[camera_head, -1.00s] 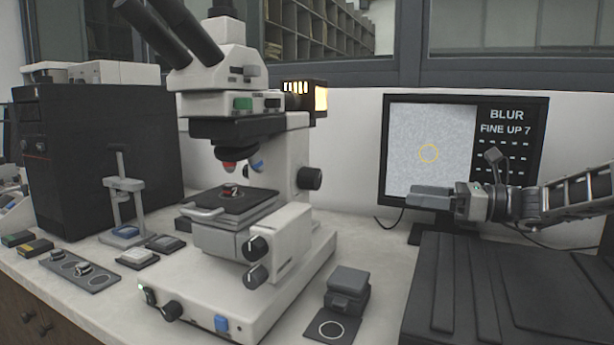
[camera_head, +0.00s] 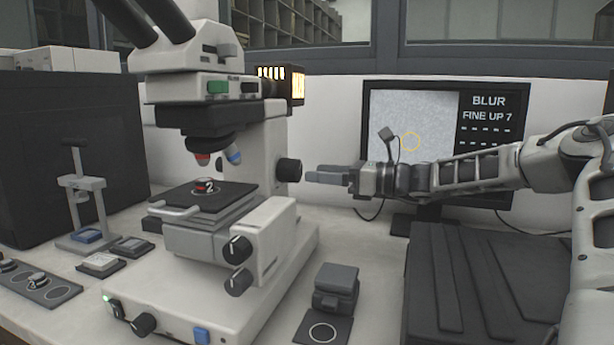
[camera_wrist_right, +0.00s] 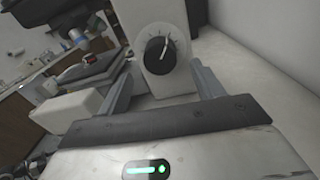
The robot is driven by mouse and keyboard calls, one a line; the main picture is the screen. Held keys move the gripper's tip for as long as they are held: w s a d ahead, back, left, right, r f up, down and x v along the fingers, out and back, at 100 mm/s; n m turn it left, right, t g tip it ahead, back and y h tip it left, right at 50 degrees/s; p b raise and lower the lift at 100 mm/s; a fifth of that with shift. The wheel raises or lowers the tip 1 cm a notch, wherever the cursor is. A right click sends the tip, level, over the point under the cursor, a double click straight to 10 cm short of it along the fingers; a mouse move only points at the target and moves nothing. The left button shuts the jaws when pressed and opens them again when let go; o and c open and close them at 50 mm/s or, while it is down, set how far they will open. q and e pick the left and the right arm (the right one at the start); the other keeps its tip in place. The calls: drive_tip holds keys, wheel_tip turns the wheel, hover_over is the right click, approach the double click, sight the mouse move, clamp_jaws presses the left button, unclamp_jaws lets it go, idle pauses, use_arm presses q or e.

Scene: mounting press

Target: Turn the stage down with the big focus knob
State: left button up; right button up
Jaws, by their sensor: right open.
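A black knob (camera_head: 289,170) sticks out from the right side of the microscope column. In the right wrist view a black knob (camera_wrist_right: 160,55) with a white pointer line and scale marks faces me, ahead of the fingers. My right gripper (camera_head: 308,177) is close to the column knob in the head view, just right of it. Its two fingers (camera_wrist_right: 165,85) are spread, with nothing between them. My left gripper is out of view.
Two more black knobs (camera_head: 237,249) sit on the microscope's lower front block. The monitor (camera_head: 368,105) behind my right arm reads "BLUR" and "FINE UP 7". A grey block (camera_head: 337,280) and a ringed pad (camera_head: 322,331) lie on the bench right of the base.

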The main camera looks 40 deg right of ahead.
sight(299, 172)
drive_tip(key=shift+b+x, duration=0.4)
drive_tip(key=shift+x, duration=1.6)
drive_tip(key=c, duration=1)
